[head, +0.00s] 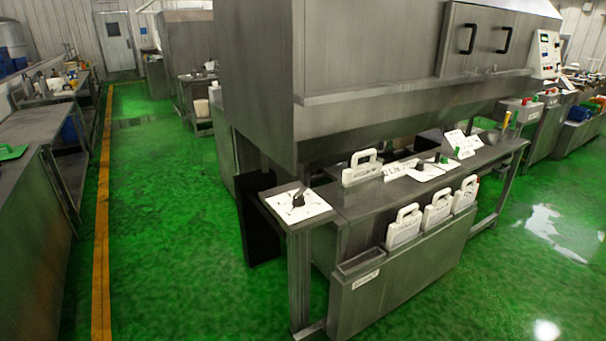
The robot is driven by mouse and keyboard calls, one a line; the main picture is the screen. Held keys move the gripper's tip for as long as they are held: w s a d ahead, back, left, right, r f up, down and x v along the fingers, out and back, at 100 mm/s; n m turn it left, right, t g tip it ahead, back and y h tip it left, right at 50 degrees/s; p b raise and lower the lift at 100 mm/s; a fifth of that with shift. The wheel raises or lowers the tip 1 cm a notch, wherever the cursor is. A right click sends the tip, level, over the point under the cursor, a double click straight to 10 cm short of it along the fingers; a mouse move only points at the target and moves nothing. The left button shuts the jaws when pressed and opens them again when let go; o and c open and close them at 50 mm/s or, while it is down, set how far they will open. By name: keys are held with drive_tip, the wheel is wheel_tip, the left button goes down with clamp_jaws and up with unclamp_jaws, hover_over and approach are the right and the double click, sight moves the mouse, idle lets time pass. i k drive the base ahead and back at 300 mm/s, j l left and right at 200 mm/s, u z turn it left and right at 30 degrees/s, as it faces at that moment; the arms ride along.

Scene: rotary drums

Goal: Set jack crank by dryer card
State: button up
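A white card with a handle (362,168) stands upright on the bench top. Several similar handled cards, such as the left one (404,227), stand in a front rack (400,285). A second white plate with a dark knob (427,170) and a tilted white card (462,143) are further along the bench. I cannot tell which card is the dryer card. My gripper is not in view.
A large steel machine housing (350,50) overhangs the bench. The green floor aisle (165,220) on the left is clear, with a yellow line (102,210) along it. Steel tables (25,125) stand at the far left. A control panel (544,53) is at the right.

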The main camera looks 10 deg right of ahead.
sight(298, 199)
drive_tip(key=i+j+z, duration=0.2)
drive_tip(key=i+j, duration=0.2)
drive_tip(key=j, duration=0.25)
drive_tip(key=i+j, duration=0.2)
drive_tip(key=j, duration=0.15)
drive_tip(key=i+j+z, duration=0.15)
drive_tip(key=j, duration=0.2)
drive_tip(key=i+j+z, duration=0.1)
drive_tip(key=i+j, duration=0.15)
drive_tip(key=i+j+z, duration=0.1)
drive_tip(key=j, duration=0.4)
drive_tip(key=i+j+z, duration=0.1)
drive_tip(key=i+j, duration=0.2)
drive_tip(key=i+j+z, duration=0.1)
drive_tip(key=i+j, duration=0.2)
drive_tip(key=i+j+z, duration=0.15)
drive_tip(key=j, duration=0.35)
drive_tip(key=i+j+z, duration=0.1)
drive_tip(key=i+j, duration=0.3)
drive_tip(key=i+j+z, duration=0.1)
drive_tip(key=i, duration=0.2)
drive_tip(key=i+j+z, duration=0.15)
drive_tip(key=i, duration=0.2)
